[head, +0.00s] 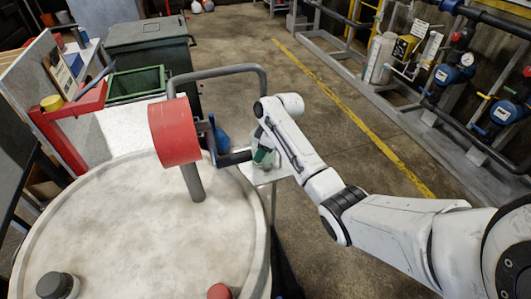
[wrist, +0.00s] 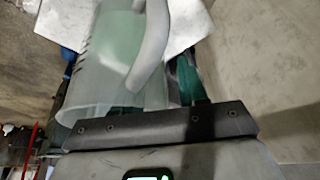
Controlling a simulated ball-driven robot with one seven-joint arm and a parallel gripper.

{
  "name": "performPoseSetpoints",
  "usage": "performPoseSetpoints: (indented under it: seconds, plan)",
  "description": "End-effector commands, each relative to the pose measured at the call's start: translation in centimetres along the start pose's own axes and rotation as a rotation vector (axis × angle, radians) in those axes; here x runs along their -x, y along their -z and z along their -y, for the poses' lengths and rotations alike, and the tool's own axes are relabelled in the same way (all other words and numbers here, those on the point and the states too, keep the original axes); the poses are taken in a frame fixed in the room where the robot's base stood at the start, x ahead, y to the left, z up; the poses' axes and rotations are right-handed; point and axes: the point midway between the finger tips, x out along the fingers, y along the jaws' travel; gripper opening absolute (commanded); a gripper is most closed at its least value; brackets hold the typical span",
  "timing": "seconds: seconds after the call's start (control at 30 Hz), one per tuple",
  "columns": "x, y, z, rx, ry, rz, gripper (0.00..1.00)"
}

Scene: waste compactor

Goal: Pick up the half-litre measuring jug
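The measuring jug (wrist: 108,72) is a pale green, translucent vessel with marks down its left side and a grey curved handle. It fills the middle of the wrist view, very close in front of my gripper's dark palm. My gripper (wrist: 126,78) looks open, with a dark green finger to the right of the jug; the left finger is mostly hidden behind it. I cannot tell whether either finger touches the jug. In the head view my gripper (head: 238,146) is low beside the pale stand, its fingers spread, and the jug is hard to make out.
A round pale drum top (head: 130,235) with a red cylinder (head: 175,131) on a post stands left of my gripper. A grey bent pipe (head: 232,70) arches just behind it. A pale stand (head: 264,178) lies under my gripper.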

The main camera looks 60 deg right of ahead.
Motion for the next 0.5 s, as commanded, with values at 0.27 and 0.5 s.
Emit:
performPoseSetpoints:
  seconds: [0.27, 0.5]
  plan:
    - [0.03, 0.00, -0.01, 0.000, 0.000, 0.000, 0.16]
    - [0.03, -0.01, 0.00, -0.001, 0.000, 0.000, 0.00]
